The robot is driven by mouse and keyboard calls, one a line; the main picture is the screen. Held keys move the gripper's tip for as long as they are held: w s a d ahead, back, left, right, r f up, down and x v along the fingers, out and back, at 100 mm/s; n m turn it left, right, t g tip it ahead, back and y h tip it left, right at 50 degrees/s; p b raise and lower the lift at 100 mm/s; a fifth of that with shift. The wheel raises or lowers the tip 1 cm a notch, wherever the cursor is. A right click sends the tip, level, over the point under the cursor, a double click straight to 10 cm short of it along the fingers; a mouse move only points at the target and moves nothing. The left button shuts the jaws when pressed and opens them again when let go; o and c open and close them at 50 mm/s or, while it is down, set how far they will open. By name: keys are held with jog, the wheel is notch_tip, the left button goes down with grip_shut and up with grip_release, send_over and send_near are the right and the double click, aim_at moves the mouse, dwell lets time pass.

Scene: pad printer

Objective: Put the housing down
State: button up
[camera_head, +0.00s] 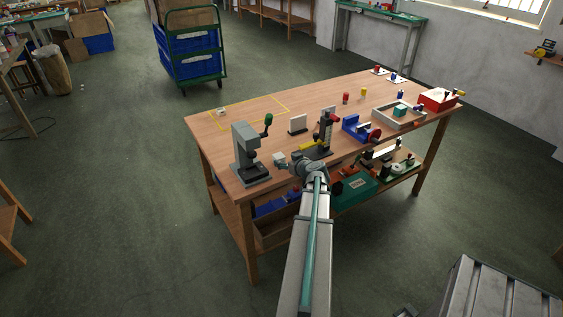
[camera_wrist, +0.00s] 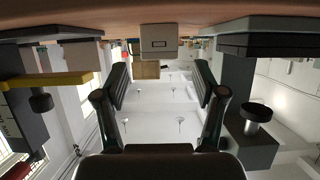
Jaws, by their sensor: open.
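A small light grey box (camera_head: 279,158), which looks like the housing, stands on the wooden table (camera_head: 210,127) near its front edge, just right of the grey press-like machine (camera_head: 246,158). My gripper (camera_wrist: 161,76) is open and empty. Its two fingers are spread either side of the box's line, with the box beyond the fingertips and apart from them. In the head view my gripper (camera_head: 296,165) is low at the table's front edge, partly hidden by my arm.
A black stand with a yellow part (camera_head: 314,146) is close on the right of my gripper. Farther right are a blue vise-like fixture (camera_head: 355,128), a tray (camera_head: 386,118) and a red box (camera_head: 438,99). A yellow-outlined area (camera_head: 250,108) at the back left is mostly bare.

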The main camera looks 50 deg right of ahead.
jog(key=b+v, duration=0.1)
jog(key=v, duration=0.6)
jog(key=shift+w, duration=0.1)
jog(key=s+a+f+m+g+y, duration=0.15)
jog(key=a+f+g+y, duration=0.3)
jog(key=a+f, duration=1)
jog(key=a+f+m+g+y, duration=0.2)
jog(key=a+f+g+y, duration=0.25)
jog(key=a+f, duration=0.95)
jog(key=s+a+f+n+g+h, duration=0.1)
jog(key=s+a+f+n+g, duration=0.3)
jog(key=s+a, duration=0.6)
jog(key=s+a+f+n+g+h, duration=0.2)
jog(key=s+a+f+n+g, duration=0.2)
jog(key=s+a, duration=0.7)
jog(key=a+f+g, duration=0.2)
jog(key=a+f, duration=0.2)
jog(key=a, duration=0.3)
jog(key=shift+a+h, duration=0.3)
jog(key=shift+a, duration=0.05)
